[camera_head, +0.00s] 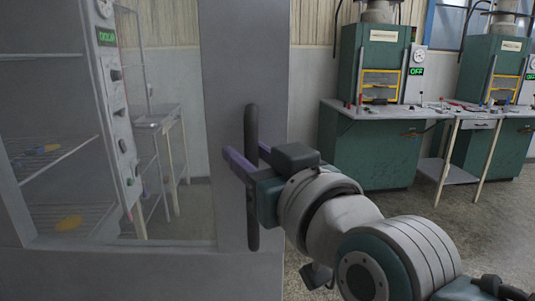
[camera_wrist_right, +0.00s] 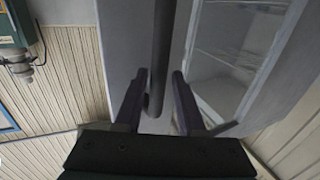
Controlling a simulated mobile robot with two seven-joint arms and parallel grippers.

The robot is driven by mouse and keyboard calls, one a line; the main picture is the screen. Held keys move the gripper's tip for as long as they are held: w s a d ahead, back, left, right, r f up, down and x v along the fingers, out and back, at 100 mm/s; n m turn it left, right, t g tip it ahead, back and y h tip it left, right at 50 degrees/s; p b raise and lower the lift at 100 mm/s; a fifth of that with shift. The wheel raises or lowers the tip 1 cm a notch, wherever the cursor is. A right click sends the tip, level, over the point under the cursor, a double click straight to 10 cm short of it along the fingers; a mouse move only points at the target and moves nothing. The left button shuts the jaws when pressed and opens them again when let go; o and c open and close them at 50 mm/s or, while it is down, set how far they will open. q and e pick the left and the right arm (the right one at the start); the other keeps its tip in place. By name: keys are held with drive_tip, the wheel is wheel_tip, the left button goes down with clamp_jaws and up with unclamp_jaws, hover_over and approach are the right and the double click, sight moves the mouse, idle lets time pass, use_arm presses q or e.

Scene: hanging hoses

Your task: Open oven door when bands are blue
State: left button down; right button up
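The grey oven door (camera_head: 245,50) with a large glass window fills the left half of the head view. Its dark vertical handle (camera_head: 252,120) is on the right part of the door. My right gripper (camera_head: 238,160) is at the handle with its purple fingers spread on either side. Small bands show through the glass: yellow and blue ones (camera_head: 42,150) on the upper shelf, yellow ones (camera_head: 68,223) lower. My left gripper is out of view.
A control panel with a green display (camera_head: 106,37) shows through the window, so the door seems to stand ajar. A light table (camera_head: 157,117) stands beyond it. Green benches with machines (camera_head: 380,150) stand at the right. Floor is clear at right.

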drive_tip(key=shift+o, duration=0.8)
drive_tip(key=v, duration=1)
drive_tip(key=s+d+f+m+g+h+p, duration=0.2)
drive_tip(key=s+d+f+g+h, duration=0.35)
drive_tip(key=s+d, duration=0.4)
drive_tip(key=s+d+f+m+g+h+p, duration=0.2)
drive_tip(key=s+d+f+g+h+p, duration=0.25)
drive_tip(key=s+d, duration=0.5)
wheel_tip(320, 180, up, 37)
drive_tip(key=s+a+g+p, duration=0.1)
drive_tip(key=s+p, duration=0.1)
drive_tip(key=p, duration=3.4)
drive_tip(key=shift+g+y, duration=0.3)
